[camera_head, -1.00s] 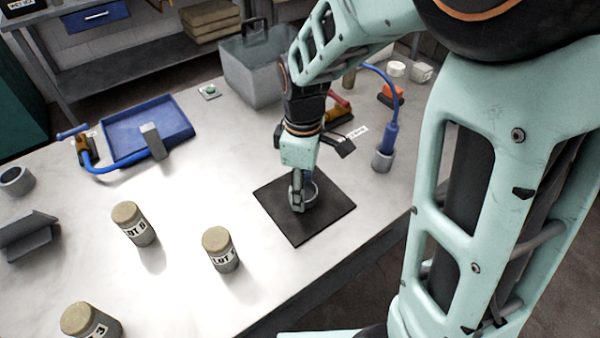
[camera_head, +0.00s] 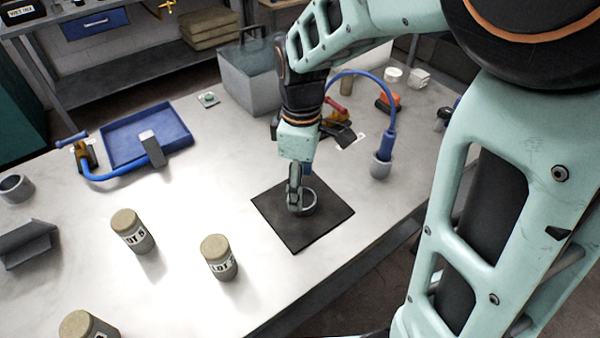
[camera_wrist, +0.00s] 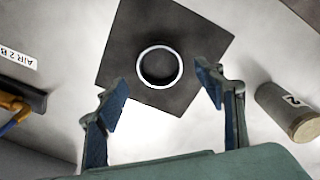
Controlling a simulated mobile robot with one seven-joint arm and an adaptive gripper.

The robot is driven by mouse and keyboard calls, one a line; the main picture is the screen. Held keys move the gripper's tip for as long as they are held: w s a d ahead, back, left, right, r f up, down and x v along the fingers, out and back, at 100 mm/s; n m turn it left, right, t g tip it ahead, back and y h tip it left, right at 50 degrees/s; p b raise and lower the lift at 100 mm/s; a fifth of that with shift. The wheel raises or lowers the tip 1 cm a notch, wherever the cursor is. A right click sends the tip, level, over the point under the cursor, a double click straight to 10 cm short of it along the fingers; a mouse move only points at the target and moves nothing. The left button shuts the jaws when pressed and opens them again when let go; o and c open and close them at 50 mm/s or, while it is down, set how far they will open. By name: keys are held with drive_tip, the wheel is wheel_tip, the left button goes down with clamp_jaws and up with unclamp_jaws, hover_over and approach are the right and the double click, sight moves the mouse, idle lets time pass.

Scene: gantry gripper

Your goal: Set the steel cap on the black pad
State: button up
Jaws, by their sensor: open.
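The steel cap (camera_head: 309,203) is a round grey ring-like piece near the middle of the square black pad (camera_head: 330,215). In the wrist view the cap (camera_wrist: 172,78) lies flat on the black pad (camera_wrist: 125,60), clear of the pad's edges. My gripper (camera_head: 299,204) is over the pad, its fingers partly in front of the cap. In the wrist view my gripper (camera_wrist: 162,82) is open, with one blue-padded finger to each side of the cap and a visible gap to it. Whether the fingertips are above the cap's rim is hard to tell.
Canisters with tan lids (camera_head: 219,257), (camera_head: 132,232) stand left of the pad. A blue tray (camera_head: 130,140) and grey bin (camera_head: 250,85) are farther back. A blue hose in a grey cup (camera_head: 381,168) stands right. The table's front edge is close to the pad.

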wheel_tip(320, 180, up, 8)
drive_tip(key=shift+r, duration=0.1)
idle(0.4)
